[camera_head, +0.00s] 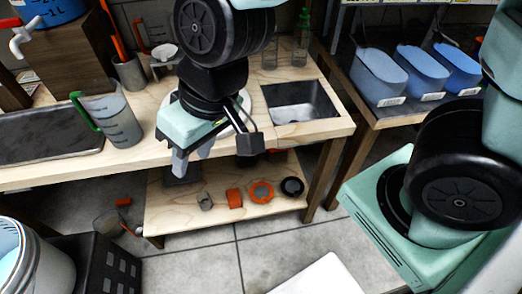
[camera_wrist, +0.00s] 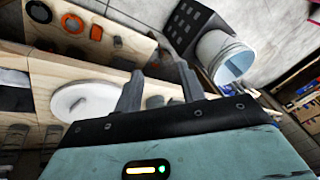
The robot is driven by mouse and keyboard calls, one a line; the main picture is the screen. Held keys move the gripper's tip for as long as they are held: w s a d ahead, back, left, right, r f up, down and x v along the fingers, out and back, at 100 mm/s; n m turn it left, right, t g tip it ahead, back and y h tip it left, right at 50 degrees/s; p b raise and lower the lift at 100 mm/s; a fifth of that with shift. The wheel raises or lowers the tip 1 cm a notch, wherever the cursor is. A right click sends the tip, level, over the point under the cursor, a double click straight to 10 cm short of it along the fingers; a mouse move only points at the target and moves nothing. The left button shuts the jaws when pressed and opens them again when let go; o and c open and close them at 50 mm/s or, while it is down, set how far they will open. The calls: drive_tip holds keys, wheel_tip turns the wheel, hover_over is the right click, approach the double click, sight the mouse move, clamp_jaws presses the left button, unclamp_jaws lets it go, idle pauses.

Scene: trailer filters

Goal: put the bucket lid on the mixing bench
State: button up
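The bucket lid, a white disc with a small knob, lies flat on the wooden mixing bench (camera_head: 50,178) in the wrist view (camera_wrist: 92,101). In the head view my gripper and wrist hide most of it; part of its white rim (camera_head: 244,100) shows. The bench also shows in the wrist view (camera_wrist: 50,85). My gripper (camera_head: 190,162) hangs near the bench's front edge. In the wrist view its two fingers (camera_wrist: 160,88) are spread with nothing between them, and the lid is left of them, apart from them.
A jug (camera_head: 112,120) with a green handle stands left on the bench; a sink (camera_head: 300,101) is at its right. The lower shelf holds orange and black rings (camera_head: 262,191). A white bucket (camera_head: 35,265) stands at bottom left beside a black crate (camera_head: 105,265). Blue tubs (camera_head: 378,75) stand right.

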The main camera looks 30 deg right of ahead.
drive_tip(key=s+d+r+n+g+h, duration=0.1)
drive_tip(key=s+d+n+h, duration=0.1)
drive_tip(key=s+d, duration=0.4)
drive_tip(key=shift+s+d+g+h, duration=0.25)
drive_tip(key=shift+d+h, duration=0.25)
drive_tip(key=shift+d, duration=0.7)
